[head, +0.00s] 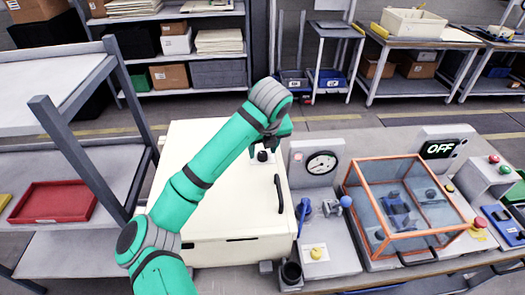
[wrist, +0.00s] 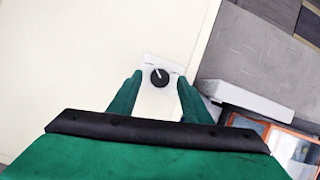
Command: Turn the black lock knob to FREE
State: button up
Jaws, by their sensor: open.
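The black lock knob (wrist: 159,78) is round with a white pointer line and sits on a small pale plate on the cream cabinet (wrist: 70,50). In the wrist view the pointer points up, and no lettering can be read. My gripper (wrist: 158,92) is open, its green fingers left and right of the knob and a little below it in the picture. Contact cannot be told. In the head view my gripper (head: 265,143) is over the back part of the cabinet (head: 215,220), with the dark knob (head: 262,156) just below it.
A dark handle (head: 279,194) stands up from the cabinet's right side. Right of it are a gauge (head: 321,162), a blue-handled part (head: 304,212), a clear orange-framed guard box (head: 400,205) and an OFF display (head: 440,149). A shelf with a red tray (head: 53,202) stands left.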

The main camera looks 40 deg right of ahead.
jog(key=shift+w+d+f, duration=0.15)
jog(key=shift+w+f, duration=0.05)
jog(key=shift+f, duration=0.5)
jog(key=shift+c, duration=0.5)
jog(key=c, duration=0.9)
jog(key=shift+c, duration=0.2)
